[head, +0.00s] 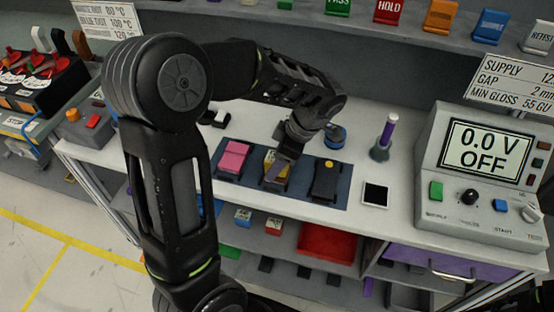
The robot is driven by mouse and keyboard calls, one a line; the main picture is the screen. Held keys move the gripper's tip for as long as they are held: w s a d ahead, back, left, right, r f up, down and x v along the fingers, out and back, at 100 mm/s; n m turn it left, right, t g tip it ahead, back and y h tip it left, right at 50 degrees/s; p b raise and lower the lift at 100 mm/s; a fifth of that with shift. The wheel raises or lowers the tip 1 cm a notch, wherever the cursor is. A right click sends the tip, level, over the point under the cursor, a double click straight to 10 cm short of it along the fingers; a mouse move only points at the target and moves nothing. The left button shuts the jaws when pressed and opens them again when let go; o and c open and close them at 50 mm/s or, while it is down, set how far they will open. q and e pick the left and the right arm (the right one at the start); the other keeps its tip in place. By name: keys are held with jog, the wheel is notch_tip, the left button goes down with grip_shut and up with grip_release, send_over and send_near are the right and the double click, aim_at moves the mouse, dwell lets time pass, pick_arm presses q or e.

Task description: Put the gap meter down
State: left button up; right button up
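My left arm reaches in from the left, and its gripper (286,152) points down over the middle of a dark blue mat (213,160). A slim grey-purple piece (277,171) shows at the fingertips, in front of a yellow-and-white item (269,162) on the mat. I cannot tell whether this piece is the gap meter or part of the gripper. The fingers are small and dark, so their opening is unclear. A pink block (233,158) lies on the mat to the left, and a black item with a yellow top (325,180) to the right. My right gripper is not visible.
A white-framed black square (375,194) lies right of the mat, before a purple-topped bottle (387,136). A blue round item (336,134) stands behind the mat. A supply console (484,170) reading 0.0 V OFF fills the right. A red tray (327,243) sits below.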

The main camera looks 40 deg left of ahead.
pick_arm(q)
jog(key=shift+r, duration=0.1)
jog(key=shift+r+p, duration=0.2)
jog(key=shift+p, duration=0.15)
jog(key=shift+w+d+r, duration=0.1)
jog(key=shift+d+r, duration=0.05)
jog(key=p+v, duration=0.2)
jog(key=v, duration=0.9)
jog(key=shift+r+p, duration=0.2)
jog(key=shift+p, duration=0.15)
jog(key=shift+d+f, duration=0.1)
dwell(0.3)
